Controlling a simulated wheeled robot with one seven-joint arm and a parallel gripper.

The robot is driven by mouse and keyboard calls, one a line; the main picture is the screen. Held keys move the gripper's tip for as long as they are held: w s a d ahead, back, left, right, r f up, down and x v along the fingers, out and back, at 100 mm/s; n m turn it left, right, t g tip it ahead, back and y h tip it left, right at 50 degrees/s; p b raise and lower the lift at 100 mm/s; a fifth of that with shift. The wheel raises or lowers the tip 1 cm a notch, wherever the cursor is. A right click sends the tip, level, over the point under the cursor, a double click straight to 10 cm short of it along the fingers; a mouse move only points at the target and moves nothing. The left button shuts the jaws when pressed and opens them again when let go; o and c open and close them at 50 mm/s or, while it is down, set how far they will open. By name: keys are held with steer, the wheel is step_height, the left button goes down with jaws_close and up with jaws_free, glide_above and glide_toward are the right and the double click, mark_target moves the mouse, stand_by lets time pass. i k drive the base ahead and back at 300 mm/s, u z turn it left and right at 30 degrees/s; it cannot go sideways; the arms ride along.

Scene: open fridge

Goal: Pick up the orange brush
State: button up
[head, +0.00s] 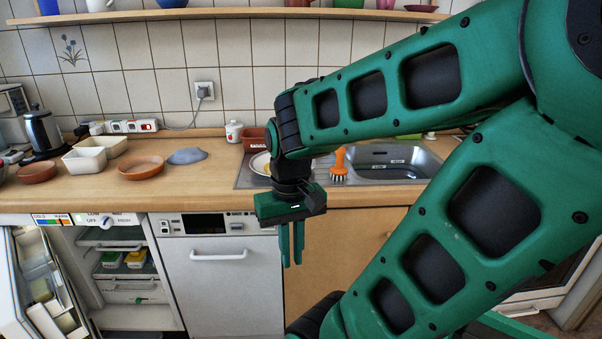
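The orange brush (339,165) stands at the sink unit, just left of the sink basin, with its orange handle up and pale bristles down. My gripper (292,262) hangs pointing down in front of the counter's front edge, lower than the brush and to its left. Its two green fingers show a narrow gap between them, with nothing seen in it. The brush is in clear view to the right of my wrist.
The metal sink (385,172) is partly hidden by my arm. A white plate (262,163) lies left of the brush, partly behind my wrist. Bowls (141,168) and a kettle (41,132) stand on the left counter. The fridge (125,265) is open below; a dishwasher (222,285) is beside it.

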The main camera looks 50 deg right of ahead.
mark_target(337, 168)
steer(key=z, duration=1.6)
